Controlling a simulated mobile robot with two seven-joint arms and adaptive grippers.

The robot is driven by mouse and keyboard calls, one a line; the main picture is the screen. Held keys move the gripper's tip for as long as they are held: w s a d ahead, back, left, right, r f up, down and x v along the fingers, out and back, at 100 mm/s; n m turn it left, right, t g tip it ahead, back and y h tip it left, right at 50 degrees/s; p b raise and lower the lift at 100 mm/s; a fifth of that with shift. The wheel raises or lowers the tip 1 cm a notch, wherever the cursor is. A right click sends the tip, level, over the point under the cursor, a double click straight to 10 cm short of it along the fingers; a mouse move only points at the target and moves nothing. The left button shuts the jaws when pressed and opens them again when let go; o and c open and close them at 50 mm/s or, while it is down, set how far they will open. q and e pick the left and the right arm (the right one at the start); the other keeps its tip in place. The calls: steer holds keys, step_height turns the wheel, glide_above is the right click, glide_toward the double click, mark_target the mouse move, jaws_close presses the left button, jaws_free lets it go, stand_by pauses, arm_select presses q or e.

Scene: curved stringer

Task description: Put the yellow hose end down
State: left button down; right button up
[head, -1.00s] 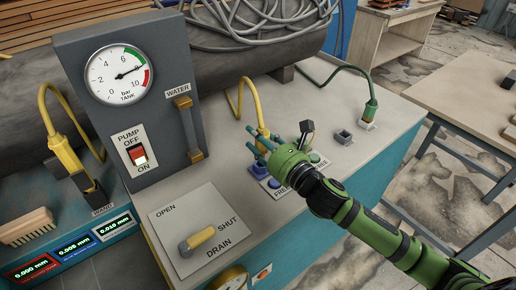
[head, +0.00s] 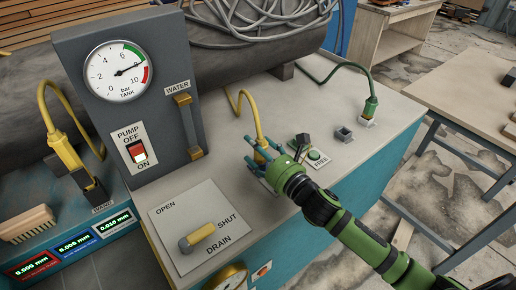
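The yellow hose end (head: 262,153) is at the tip of a yellow hose that arches over the grey bench top. My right gripper (head: 257,156) has its teal fingers on either side of the hose end and appears shut on it, low over the bench top. The fingers partly hide the hose end and whatever is right under it. I cannot tell whether its bottom touches the bench. My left gripper is not in view.
A green hose end (head: 370,108) stands upright farther right, past a small grey socket (head: 344,134). The gauge panel (head: 125,100) rises at left, and the drain lever (head: 198,238) is in front.

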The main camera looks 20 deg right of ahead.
steer(key=shift+r, duration=0.2)
steer(key=shift+s+d+f, duration=0.1)
steer(key=shift+s+f, duration=0.05)
steer(key=shift+s, duration=0.1)
steer(key=b+v, duration=0.2)
steer(key=v, duration=0.8)
steer(key=shift+s, duration=0.1)
steer(key=shift+s+d+b, duration=0.25)
steer(key=shift+s+b, duration=0.1)
steer(key=shift+s, duration=0.25)
